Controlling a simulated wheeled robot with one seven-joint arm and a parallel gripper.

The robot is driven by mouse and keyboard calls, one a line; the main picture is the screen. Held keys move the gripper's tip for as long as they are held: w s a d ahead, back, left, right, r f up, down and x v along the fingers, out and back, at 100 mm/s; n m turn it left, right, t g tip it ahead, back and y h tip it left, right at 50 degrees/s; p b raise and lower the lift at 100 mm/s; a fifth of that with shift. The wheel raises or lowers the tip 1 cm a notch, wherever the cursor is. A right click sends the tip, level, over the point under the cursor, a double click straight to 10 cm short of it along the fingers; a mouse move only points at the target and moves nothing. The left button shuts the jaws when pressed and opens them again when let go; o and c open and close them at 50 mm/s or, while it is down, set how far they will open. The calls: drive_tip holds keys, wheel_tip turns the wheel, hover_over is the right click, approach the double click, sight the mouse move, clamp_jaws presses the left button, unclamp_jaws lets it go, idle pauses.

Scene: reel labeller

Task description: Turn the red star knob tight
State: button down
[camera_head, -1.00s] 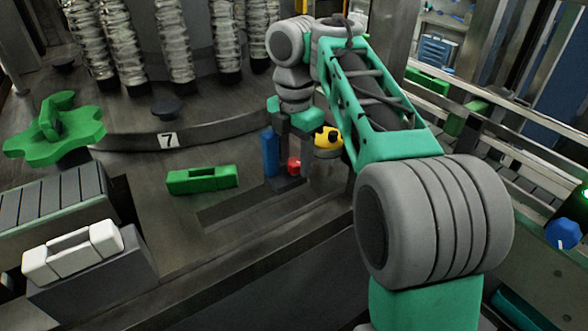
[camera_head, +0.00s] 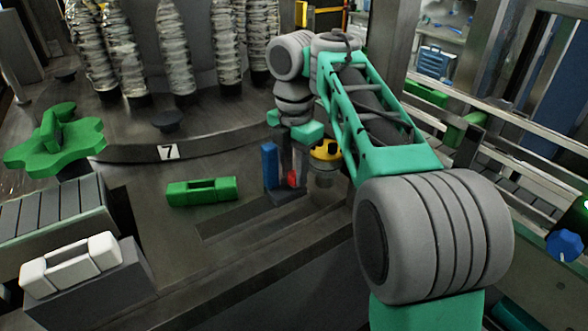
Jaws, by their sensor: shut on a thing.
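The red star knob (camera_head: 292,179) is small and mostly hidden in the head view. It sits low on a dark base between a blue upright block and a yellow-topped part. My gripper (camera_head: 290,170) points down over it, with its fingers around the knob. The gripper is shut on the knob, as far as the partly covered view shows. How tight the knob sits cannot be seen.
The blue block (camera_head: 269,166) stands close left of my gripper and the yellow part (camera_head: 326,150) close right. A green handle (camera_head: 201,191) lies left on the deck. A green star-shaped knob (camera_head: 55,142) and a white handle (camera_head: 71,264) are farther left.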

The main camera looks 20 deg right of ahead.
drive_tip(key=shift+m, duration=0.3)
drive_tip(key=m, duration=0.4)
drive_tip(key=shift+m, duration=0.3)
drive_tip(key=m, duration=0.4)
drive_tip(key=shift+m, duration=0.3)
drive_tip(key=m, duration=0.4)
drive_tip(key=shift+m, duration=2.5)
drive_tip(key=c, duration=1.1)
unclamp_jaws()
drive_tip(key=shift+o, duration=0.2)
